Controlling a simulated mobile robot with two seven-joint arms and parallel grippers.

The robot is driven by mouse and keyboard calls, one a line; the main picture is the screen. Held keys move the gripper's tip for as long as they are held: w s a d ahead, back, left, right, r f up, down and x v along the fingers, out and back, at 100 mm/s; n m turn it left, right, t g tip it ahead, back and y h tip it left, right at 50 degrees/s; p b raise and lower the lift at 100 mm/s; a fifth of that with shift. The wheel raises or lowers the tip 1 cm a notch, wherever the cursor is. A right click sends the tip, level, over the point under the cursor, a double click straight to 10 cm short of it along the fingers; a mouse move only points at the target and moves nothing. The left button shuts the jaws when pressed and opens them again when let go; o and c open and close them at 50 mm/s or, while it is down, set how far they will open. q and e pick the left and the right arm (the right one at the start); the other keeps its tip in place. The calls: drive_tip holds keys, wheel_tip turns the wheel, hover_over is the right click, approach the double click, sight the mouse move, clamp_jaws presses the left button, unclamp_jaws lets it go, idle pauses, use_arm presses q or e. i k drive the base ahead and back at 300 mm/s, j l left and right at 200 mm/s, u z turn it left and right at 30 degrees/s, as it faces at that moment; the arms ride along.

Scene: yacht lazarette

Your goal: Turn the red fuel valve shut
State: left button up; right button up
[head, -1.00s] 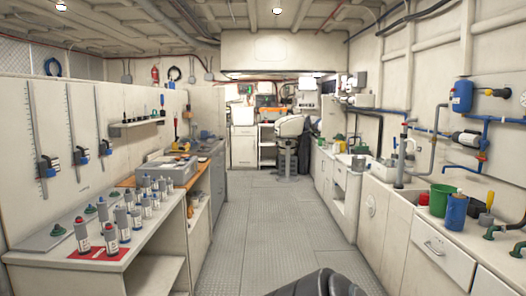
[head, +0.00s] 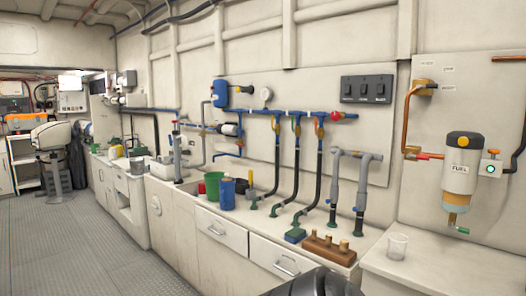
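A small red handle (head: 425,156), which looks like the red fuel valve, sits on the copper pipe (head: 405,120) at the right wall. Neither of my grippers is in view, and nothing touches the valve. A dark rounded part, likely mine, shows at the bottom edge.
Below the filter is a white counter (head: 440,262) with a clear beaker (head: 397,246). To its left are blue pipes (head: 290,114), a switch panel (head: 367,88), a green bucket (head: 213,185) and a blue container (head: 227,193). The floor (head: 85,250) at left is clear.

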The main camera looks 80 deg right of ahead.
sight(420, 157)
drive_tip(key=z, duration=3.6)
drive_tip(key=i+j, duration=0.35)
drive_tip(key=j, duration=0.15)
drive_tip(key=i+j, duration=0.75)
drive_tip(key=j, duration=0.25)
drive_tip(key=l+z, duration=0.05)
